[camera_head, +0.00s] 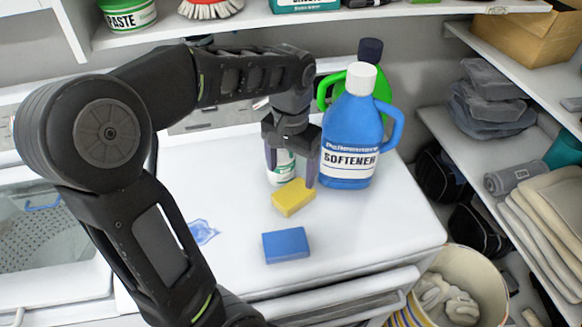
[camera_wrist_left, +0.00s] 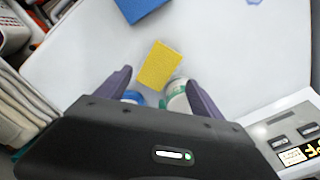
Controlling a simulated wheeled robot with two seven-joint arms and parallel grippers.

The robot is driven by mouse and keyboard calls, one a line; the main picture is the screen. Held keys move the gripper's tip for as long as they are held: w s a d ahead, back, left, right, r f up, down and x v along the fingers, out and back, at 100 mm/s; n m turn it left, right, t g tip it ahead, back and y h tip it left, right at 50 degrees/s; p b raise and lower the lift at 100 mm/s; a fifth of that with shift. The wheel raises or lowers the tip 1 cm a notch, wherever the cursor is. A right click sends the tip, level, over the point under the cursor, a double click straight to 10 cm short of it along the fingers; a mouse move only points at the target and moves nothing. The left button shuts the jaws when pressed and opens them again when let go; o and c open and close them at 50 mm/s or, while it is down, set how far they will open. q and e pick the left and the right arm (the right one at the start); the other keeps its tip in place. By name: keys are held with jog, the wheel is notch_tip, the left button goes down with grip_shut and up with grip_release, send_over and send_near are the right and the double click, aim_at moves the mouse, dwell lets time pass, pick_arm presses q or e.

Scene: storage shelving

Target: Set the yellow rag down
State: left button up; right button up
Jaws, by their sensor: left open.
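The yellow rag (camera_head: 293,198) is a small block-like piece lying on the white machine top (camera_head: 385,225), in front of a white can and the blue softener bottle. In the left wrist view the yellow rag (camera_wrist_left: 159,66) lies just past the fingertips, near the middle. My left gripper (camera_head: 291,180) is open above and just behind the rag, its fingers pointing down. The left wrist view shows its two fingers (camera_wrist_left: 158,76) spread apart with nothing held between them. My right gripper is not in either view.
The blue softener bottle (camera_head: 349,140) stands close to the right of my left gripper, with a green jug (camera_head: 383,88) behind. The white can (camera_head: 281,168) is behind the fingers. A blue sponge (camera_head: 286,245) lies in front, near a blue spill (camera_head: 203,231). The machine top's right front is clear.

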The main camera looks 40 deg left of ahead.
pick_arm(q)
notch_tip(320, 180, up, 7)
jog(key=p, duration=0.1)
dwell(0.3)
